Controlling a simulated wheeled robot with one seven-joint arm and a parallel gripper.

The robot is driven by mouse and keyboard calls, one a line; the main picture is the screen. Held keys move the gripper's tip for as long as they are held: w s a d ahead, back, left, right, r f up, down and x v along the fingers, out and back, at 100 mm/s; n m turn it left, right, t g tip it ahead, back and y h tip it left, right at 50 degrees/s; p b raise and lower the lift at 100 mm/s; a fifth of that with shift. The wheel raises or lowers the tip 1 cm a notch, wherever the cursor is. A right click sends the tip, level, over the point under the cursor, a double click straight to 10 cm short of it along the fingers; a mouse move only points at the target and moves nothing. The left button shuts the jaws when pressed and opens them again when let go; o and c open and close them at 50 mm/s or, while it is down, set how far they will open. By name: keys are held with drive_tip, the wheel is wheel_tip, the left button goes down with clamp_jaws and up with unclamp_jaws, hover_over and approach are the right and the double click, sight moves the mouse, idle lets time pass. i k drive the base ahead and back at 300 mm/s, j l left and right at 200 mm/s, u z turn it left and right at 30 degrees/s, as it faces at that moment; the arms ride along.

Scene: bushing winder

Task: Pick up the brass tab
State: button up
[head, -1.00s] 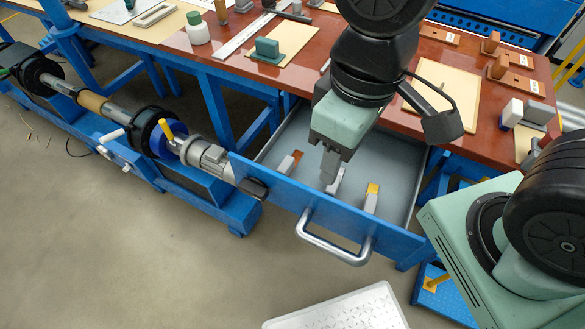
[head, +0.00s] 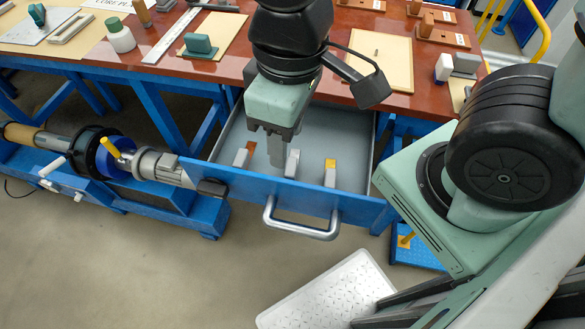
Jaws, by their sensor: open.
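The open blue drawer (head: 350,150) of the bench holds three small grey pieces with differently coloured ends. The right one has a yellow, brass-looking end and appears to be the brass tab (head: 330,164). The left piece (head: 242,157) has a copper-brown end, and the middle piece (head: 292,163) has a pale silvery end. My gripper (head: 277,158) points down over the drawer, between the left and middle pieces in the picture and left of the brass tab. It is open and holds nothing visible. Its height above the drawer floor is hard to tell.
The drawer's front panel and silver handle (head: 300,232) stand nearest me. A winding machine (head: 100,160) stands left.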

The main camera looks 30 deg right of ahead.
sight(330, 171)
drive_tip(key=k+j+z, duration=0.2)
drive_tip(key=j+z, duration=0.25)
drive_tip(key=k+j+z, duration=0.3)
drive_tip(key=z, duration=0.15)
drive_tip(key=j, duration=0.1)
